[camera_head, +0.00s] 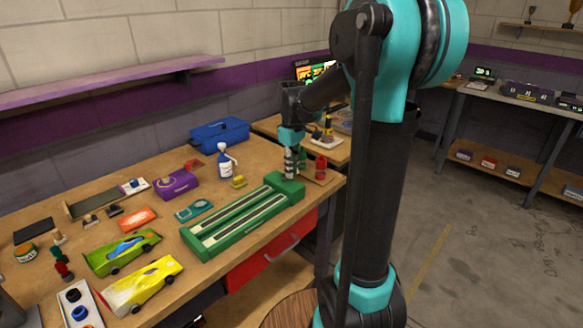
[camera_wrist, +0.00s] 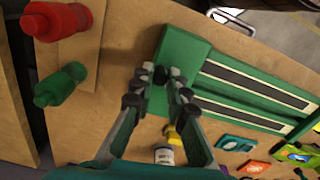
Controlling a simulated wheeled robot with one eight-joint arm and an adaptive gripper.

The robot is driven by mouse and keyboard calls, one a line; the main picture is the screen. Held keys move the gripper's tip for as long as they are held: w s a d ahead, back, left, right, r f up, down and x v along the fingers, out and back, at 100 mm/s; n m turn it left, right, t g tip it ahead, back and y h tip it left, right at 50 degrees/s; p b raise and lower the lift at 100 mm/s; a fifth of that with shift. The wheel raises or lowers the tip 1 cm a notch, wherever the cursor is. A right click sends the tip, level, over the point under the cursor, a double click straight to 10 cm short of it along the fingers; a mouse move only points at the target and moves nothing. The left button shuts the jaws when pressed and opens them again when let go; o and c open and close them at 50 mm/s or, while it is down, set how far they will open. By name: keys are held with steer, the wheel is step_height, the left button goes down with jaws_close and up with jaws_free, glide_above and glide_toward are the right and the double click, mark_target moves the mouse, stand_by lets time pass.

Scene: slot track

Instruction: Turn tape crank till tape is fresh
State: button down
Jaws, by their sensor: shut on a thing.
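The green tape unit (camera_head: 238,222) lies on the workbench, with two long dark strips edged in pale tape and a raised green block at its right end. In the wrist view the block (camera_wrist: 184,50) is at the top centre and the strips run off to the right. My gripper (camera_head: 290,174) reaches down at this block. In the wrist view my gripper (camera_wrist: 161,76) is shut on a small dark knob, which looks like the tape crank, at the block's edge. The fingers hide most of the crank. The tape's freshness cannot be told.
A blue and white spray bottle (camera_head: 225,162), yellow block (camera_head: 239,182) and teal item (camera_head: 194,210) are behind the unit. Toy cars (camera_head: 142,284) lie left.

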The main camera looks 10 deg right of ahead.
steer(key=m, duration=0.2)
steer(key=s+m, duration=0.1)
steer(key=m, duration=0.1)
steer(key=shift+a+m, duration=0.15)
steer(key=shift+m, duration=0.15)
steer(key=m, duration=0.3)
steer(key=s+m, duration=0.1)
steer(key=shift+a, duration=0.35)
steer(key=m, duration=0.3)
steer(key=a+m, duration=0.1)
steer(key=m, duration=0.1)
steer(key=shift+s, duration=0.3)
steer(key=shift+a+m, duration=0.2)
steer(key=shift+m, duration=0.7)
steer(key=shift+a+m, duration=0.2)
steer(key=shift+m, duration=0.7)
steer(key=c, duration=1.5)
jaws_free()
step_height(320, 180, up, 12)
